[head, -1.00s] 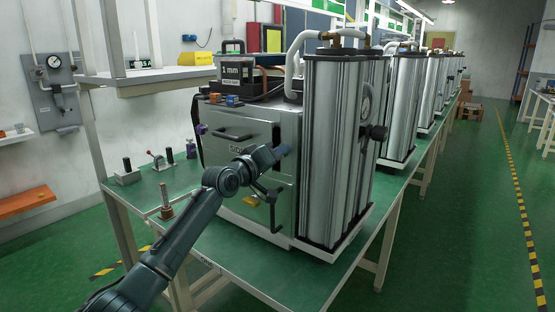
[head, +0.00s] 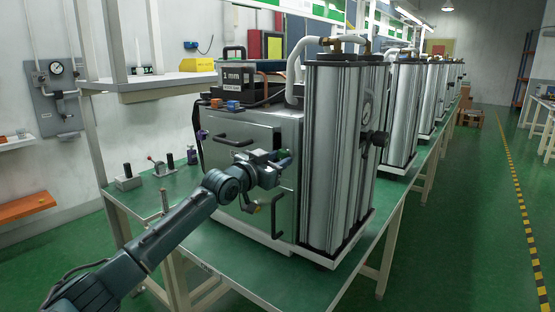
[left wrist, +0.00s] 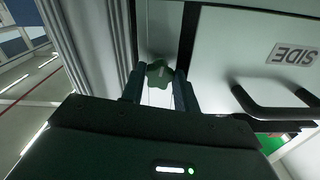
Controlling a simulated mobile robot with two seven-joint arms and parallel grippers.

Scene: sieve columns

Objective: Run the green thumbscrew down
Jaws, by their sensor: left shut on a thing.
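The green thumbscrew (left wrist: 160,73) is a lobed knob on the pale front of the cabinet, next to the ribbed metal column. In the left wrist view my left gripper (left wrist: 159,86) has one finger on each side of it and is shut on it. In the head view my left gripper (head: 280,160) is at the right edge of the cabinet's front, and a bit of the green thumbscrew (head: 286,154) shows at its fingertips. The thumbscrew's shaft is hidden. My right gripper is in neither view.
The metal cabinet (head: 232,165) has a dark upper handle (head: 234,141) and a lower vertical handle (head: 273,215) beneath my gripper. Ribbed columns (head: 332,160) stand close on the right. The green bench top (head: 225,265) is clear in front.

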